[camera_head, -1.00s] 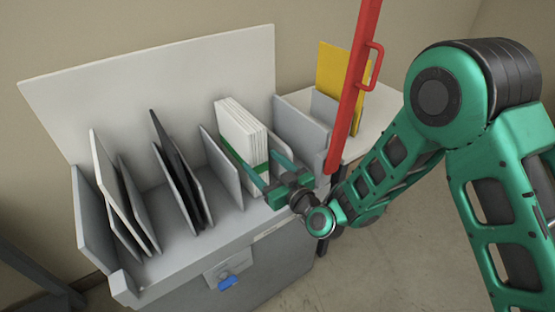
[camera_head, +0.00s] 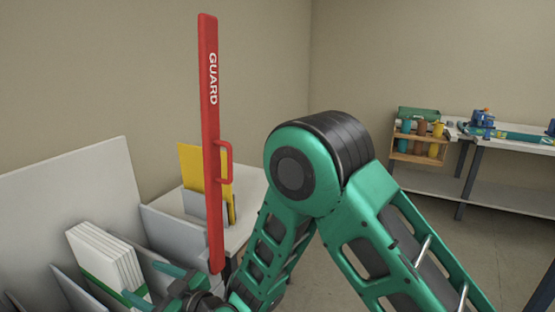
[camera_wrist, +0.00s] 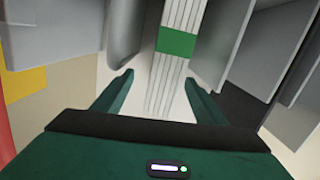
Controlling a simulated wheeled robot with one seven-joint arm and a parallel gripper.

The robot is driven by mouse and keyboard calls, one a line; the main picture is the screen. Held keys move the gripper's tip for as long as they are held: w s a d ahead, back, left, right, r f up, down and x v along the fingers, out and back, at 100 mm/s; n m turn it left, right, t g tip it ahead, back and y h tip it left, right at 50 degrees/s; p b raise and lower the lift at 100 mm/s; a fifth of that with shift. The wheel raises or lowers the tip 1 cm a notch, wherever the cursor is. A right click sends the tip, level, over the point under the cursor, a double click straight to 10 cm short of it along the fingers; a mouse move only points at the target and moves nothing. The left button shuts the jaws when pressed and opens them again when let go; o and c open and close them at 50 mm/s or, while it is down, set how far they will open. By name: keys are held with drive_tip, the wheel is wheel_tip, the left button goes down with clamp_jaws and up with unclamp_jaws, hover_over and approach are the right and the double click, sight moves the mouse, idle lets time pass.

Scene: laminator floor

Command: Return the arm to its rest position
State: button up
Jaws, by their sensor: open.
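My gripper (camera_head: 152,284) is at the lower left of the head view, open, with its two green fingers pointing towards a stack of white sheets (camera_head: 106,252) with a green band. In the wrist view my gripper's fingers (camera_wrist: 158,80) are spread apart with nothing held between them. The white stack (camera_wrist: 182,14) and its green band (camera_wrist: 177,42) show ahead of the fingertips. It stands upright in a grey slotted rack. My green arm bends at a raised elbow in the middle of the head view. The wrist is partly cut off by the lower edge.
A red upright bar marked GUARD (camera_head: 208,110) stands close beside my forearm. A yellow board (camera_head: 190,165) stands behind it. Grey dividers (camera_wrist: 125,35) flank the stack. A bench (camera_head: 500,190) with a wooden holder of bottles (camera_head: 420,150) is at the far right. Open floor lies before it.

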drive_tip(key=w+d+r+h, duration=0.2)
drive_tip(key=w+d, duration=0.1)
drive_tip(key=d, duration=0.5)
drive_tip(key=w+d+r+t+h, duration=0.1)
drive_tip(key=w+d+r+h, duration=0.15)
drive_tip(key=d, duration=0.55)
drive_tip(key=w+d+r+h, duration=0.2)
drive_tip(key=w+d+r, duration=0.15)
drive_tip(key=d, duration=0.35)
drive_tip(key=d+m+h, duration=0.7)
drive_tip(key=d, duration=2)
drive_tip(key=s+d+m+g+h, duration=0.1)
drive_tip(key=s+d+m+g, duration=0.15)
drive_tip(key=s+d, duration=0.45)
drive_tip(key=s+d+m+g+h, duration=0.2)
drive_tip(key=s+d+m, duration=0.2)
drive_tip(key=d, duration=0.7)
drive_tip(key=s+d+m+g, duration=0.1)
drive_tip(key=s+d+m, duration=0.2)
drive_tip(key=s, duration=0.5)
drive_tip(key=s+d+r+m+g+y, duration=0.1)
drive_tip(key=s+d+m+g, duration=0.1)
drive_tip(key=s, duration=0.7)
drive_tip(key=shift+d+m, duration=0.7)
drive_tip(key=shift+m, duration=0.45)
